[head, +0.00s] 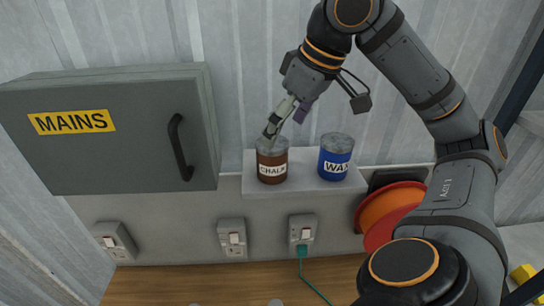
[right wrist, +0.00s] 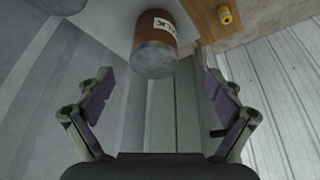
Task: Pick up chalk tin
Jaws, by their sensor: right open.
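The chalk tin (head: 272,162) is a brown cylinder with a grey lid and a white CHALK label. It stands upright on a small pale wall shelf (head: 305,186). My right gripper (head: 279,122) is just above the tin's lid in the head view, with its fingers pointing down toward it. In the right wrist view the chalk tin (right wrist: 157,45) shows between and beyond the two open, purple-padded fingers, which have nothing between them. The lid faces the camera and the label is partly visible. My left gripper is not in view.
A blue WAX tin (head: 336,157) stands on the shelf to the right of the chalk tin. A grey MAINS box (head: 110,130) is on the wall to the left. Sockets (head: 302,229) sit below the shelf, one with a green plug. An orange reel (head: 388,212) is at right.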

